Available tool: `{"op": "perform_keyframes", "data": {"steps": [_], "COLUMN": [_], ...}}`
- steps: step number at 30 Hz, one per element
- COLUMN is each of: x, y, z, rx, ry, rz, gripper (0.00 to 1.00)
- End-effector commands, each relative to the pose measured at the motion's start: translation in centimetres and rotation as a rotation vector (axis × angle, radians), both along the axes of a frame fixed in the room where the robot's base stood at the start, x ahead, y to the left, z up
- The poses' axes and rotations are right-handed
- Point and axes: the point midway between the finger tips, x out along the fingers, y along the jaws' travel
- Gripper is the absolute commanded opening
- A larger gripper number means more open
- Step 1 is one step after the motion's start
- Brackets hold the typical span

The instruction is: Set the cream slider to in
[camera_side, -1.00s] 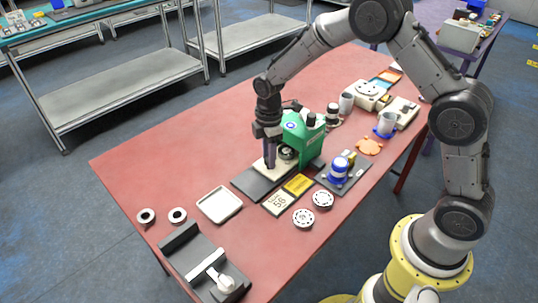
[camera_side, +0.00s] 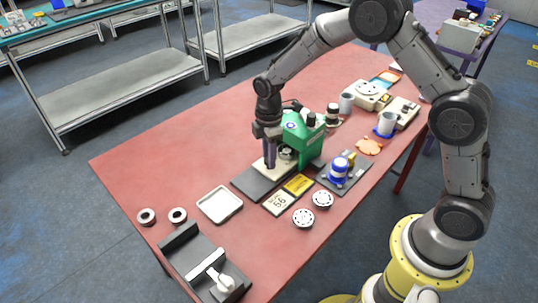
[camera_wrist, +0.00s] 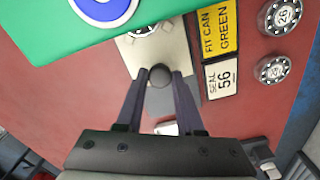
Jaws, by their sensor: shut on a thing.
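The cream slider (camera_side: 259,165) is a flat plate on a dark grey track (camera_side: 250,184), partly under a green machine (camera_side: 305,140). In the wrist view the cream slider (camera_wrist: 172,48) has a dark round knob (camera_wrist: 159,75) near its edge. My gripper (camera_side: 269,166) is down at the slider. In the wrist view my gripper (camera_wrist: 160,78) has its two fingertips closed around the knob, one on each side. The green machine (camera_wrist: 60,30) covers the far part of the slider there. Any in or out marking on the track cannot be made out.
A yellow FIT CAN GREEN label (camera_side: 298,185) and a SEAL 56 plate (camera_side: 278,203) lie beside the track. Two round discs (camera_side: 303,218) are nearby. A white tray (camera_side: 220,204) stands to the left. A blue-topped fixture (camera_side: 340,168) stands right. The red table is clear at far left.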

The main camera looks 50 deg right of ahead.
Motion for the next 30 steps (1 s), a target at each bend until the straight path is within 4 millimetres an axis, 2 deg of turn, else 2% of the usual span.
{"op": "perform_keyframes", "data": {"steps": [5, 13, 20, 21, 26, 30], "x": [0.0, 0.1, 0.1, 0.1, 0.1, 0.0], "y": [-0.1, -3.4, -3.7, -3.7, -3.6, -3.5], "z": [0.1, 0.1, 0.1, 0.1, 0.1, 0.1], "rx": [0.0, -0.001, -0.003, -0.004, -0.003, -0.002], "ry": [-0.001, -0.002, -0.002, -0.002, -0.002, -0.001], "rz": [0.0, -0.003, 0.0, 0.0, 0.0, 0.0], "gripper": [0.0, 0.0, 0.0, 0.38, 0.66, 0.66]}}
